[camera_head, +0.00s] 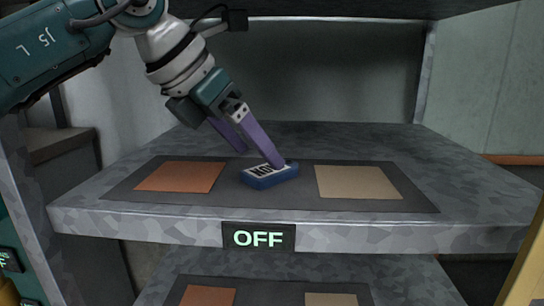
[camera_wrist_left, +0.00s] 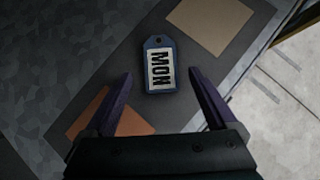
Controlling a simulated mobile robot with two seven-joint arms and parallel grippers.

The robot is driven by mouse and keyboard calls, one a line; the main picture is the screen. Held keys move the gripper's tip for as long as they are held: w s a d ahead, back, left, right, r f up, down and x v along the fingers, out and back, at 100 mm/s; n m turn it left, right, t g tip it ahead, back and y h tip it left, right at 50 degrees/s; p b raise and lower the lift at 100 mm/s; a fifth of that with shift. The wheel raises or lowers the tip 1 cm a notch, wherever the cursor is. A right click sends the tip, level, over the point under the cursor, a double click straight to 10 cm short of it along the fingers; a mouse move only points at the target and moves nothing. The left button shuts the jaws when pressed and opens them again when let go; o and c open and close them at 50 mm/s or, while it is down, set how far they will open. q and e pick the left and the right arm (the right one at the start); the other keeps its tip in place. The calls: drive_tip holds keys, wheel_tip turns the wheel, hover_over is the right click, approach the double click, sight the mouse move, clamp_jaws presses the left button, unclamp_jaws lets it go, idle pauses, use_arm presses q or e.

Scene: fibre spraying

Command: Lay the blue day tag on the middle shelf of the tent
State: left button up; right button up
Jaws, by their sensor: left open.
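The blue day tag (camera_head: 269,175), with a white label reading MON, lies flat on the dark mat (camera_head: 290,203) of the shelf (camera_head: 150,222) marked OFF. It sits between an orange square and a tan square. My left gripper (camera_head: 258,157) is open, its purple fingers slanting down over the tag. In the left wrist view the tag (camera_wrist_left: 160,65) lies just beyond and between the two spread fingertips (camera_wrist_left: 160,82), with nothing gripped. In the head view a fingertip covers part of the tag's back edge. My right gripper is not in view.
The orange square (camera_head: 180,177) lies left of the tag and the tan square (camera_head: 357,182) right. The OFF sign (camera_head: 258,238) is on the shelf's front edge. A lower shelf (camera_head: 270,268) with similar squares shows below. A post (camera_head: 425,70) stands at the back right.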

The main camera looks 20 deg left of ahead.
use_arm(q)
drive_tip(key=s+a, duration=0.1)
drive_tip(key=s, duration=0.2)
drive_tip(key=s+a+b, duration=0.1)
drive_tip(key=s+a, duration=0.1)
drive_tip(key=s, duration=0.1)
drive_tip(key=s+a, duration=0.2)
drive_tip(key=s, duration=0.1)
drive_tip(key=shift+s+a+f, duration=0.15)
drive_tip(key=shift+f, duration=0.1)
drive_tip(key=shift+s+a+r+b, duration=0.1)
drive_tip(key=shift+s+a+b, duration=0.1)
drive_tip(key=shift+s+b, duration=0.25)
drive_tip(key=shift+s, duration=0.1)
